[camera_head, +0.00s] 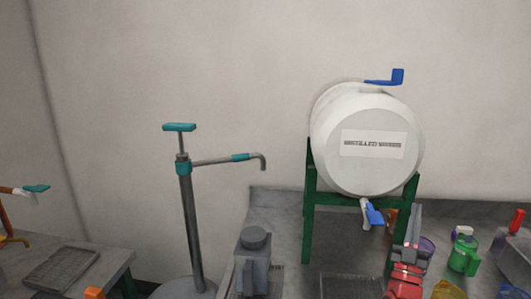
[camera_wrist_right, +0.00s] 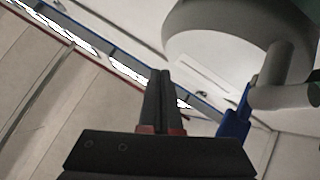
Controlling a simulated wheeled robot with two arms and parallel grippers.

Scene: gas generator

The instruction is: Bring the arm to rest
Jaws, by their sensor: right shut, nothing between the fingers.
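My right gripper (camera_head: 415,215) points up from the lower right of the head view, in front of the right leg of the green stand (camera_head: 310,205). In the right wrist view its dark fingers (camera_wrist_right: 160,78) are together with nothing between them. The white barrel (camera_head: 365,145) lies on its side on the stand, with a blue handle (camera_head: 397,77) on top and a blue-handled tap (camera_head: 374,214) below. The tap's blue handle also shows in the right wrist view (camera_wrist_right: 235,122), to the right of the fingers and apart from them. My left gripper is not in view.
A grey canister (camera_head: 254,262) stands left of the stand. A pump (camera_head: 188,220) with teal handle and spout stands further left. The wall is behind.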

